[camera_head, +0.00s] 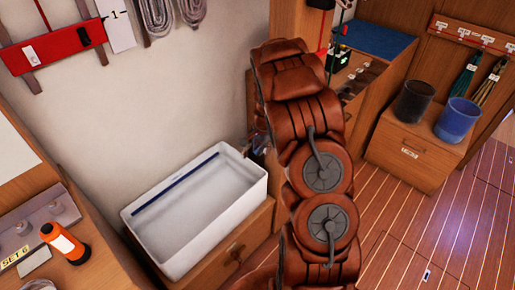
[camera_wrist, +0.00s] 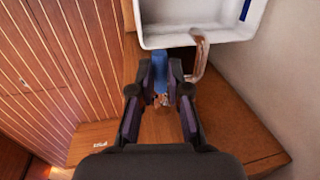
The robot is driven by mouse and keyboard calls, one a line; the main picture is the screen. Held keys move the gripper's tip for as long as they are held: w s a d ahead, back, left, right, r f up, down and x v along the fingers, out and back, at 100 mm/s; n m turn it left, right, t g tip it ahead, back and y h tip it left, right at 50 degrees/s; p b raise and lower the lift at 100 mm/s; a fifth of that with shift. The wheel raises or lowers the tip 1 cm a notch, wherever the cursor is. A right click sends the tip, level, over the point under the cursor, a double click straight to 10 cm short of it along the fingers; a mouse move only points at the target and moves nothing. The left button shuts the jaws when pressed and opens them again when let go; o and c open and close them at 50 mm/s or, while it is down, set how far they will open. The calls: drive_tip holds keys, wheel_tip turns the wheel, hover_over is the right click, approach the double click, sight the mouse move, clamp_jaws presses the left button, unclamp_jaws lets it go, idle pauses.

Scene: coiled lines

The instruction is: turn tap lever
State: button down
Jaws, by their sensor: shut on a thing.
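In the wrist view my gripper (camera_wrist: 162,84) is shut on the blue tap lever (camera_wrist: 160,67), which stands between its fingertips just outside the white basin's edge. The copper-coloured spout (camera_wrist: 199,55) rises right of the fingers and bends over the basin (camera_wrist: 165,42). Small metal parts of the tap show low between the fingers; its base is partly hidden. In the head view the white basin (camera_head: 149,237) sits on a wooden cabinet, and my brown arm hides most of the gripper and tap.
A wooden counter (camera_head: 93,284) at the lower left holds an orange torch (camera_head: 65,243). A red wall rack (camera_head: 54,49) and coiled lines (camera_head: 158,18) hang above the basin. Two buckets, black (camera_head: 413,101) and blue (camera_head: 458,119), stand on a cabinet at right. The floor at lower right is clear.

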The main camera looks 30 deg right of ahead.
drive_tip(key=shift+f+b, duration=0.1)
drive_tip(key=shift+b, duration=0.2)
drive_tip(key=shift+s+d+n+b, duration=0.3)
drive_tip(key=shift+s+n+b, duration=0.4)
drive_tip(key=shift+n+b, duration=0.85)
drive_tip(key=c, duration=1.1)
unclamp_jaws()
drive_tip(key=shift+c, duration=0.2)
drive_tip(key=shift+r, duration=0.25)
wheel_tip(320, 180, up, 12)
drive_tip(key=s+d, duration=0.1)
drive_tip(key=s, duration=0.1)
drive_tip(key=shift+f, duration=0.2)
